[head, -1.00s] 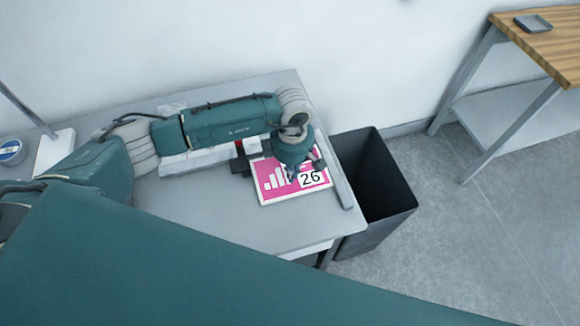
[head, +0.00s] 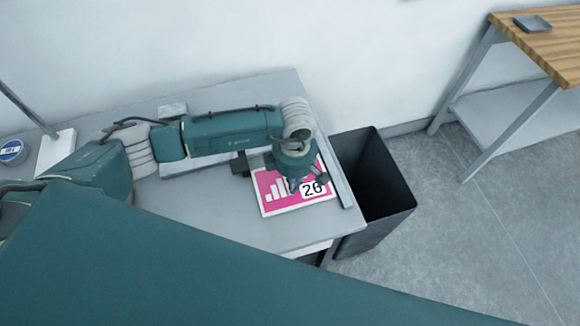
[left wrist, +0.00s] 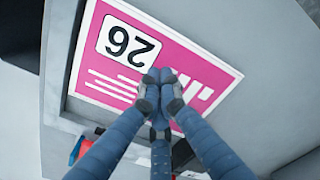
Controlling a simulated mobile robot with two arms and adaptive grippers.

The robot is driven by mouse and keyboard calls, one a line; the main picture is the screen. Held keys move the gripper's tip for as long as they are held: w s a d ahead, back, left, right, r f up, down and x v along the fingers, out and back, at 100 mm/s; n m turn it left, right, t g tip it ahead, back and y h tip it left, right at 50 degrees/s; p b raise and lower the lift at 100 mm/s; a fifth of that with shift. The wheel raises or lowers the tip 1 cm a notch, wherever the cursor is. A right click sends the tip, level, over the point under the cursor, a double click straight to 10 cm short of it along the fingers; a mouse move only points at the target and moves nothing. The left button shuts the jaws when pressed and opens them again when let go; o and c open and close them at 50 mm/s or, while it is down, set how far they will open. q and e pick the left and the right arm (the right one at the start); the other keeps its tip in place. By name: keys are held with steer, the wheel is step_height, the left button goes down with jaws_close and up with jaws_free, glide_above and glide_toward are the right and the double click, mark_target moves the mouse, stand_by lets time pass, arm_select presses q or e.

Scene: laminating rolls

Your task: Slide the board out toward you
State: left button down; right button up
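The board (head: 275,206) is a pink panel with white bars and a white patch reading 26. It lies flat on the grey table, under my left gripper (head: 303,184). In the left wrist view the board (left wrist: 195,55) shows with its number upside down. There my left gripper's fingertips (left wrist: 160,88) are together over the board's printed face, with nothing seen between them. Whether they touch the face is unclear. My right gripper is not in view.
The grey table (head: 190,215) has bare room left of and in front of the board. A dark open bin (head: 375,190) stands against the table's right side. A wooden-topped bench (head: 550,50) is at the far right. A roll of tape (head: 12,151) lies at the far left.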

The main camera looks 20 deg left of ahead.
arm_select(q)
steer(key=shift+r+p, duration=0.45)
steer(key=shift+r, duration=0.25)
steer(key=shift+w+r+p, duration=0.1)
steer(key=shift+r+p, duration=1.35)
steer(key=shift+r, duration=1.45)
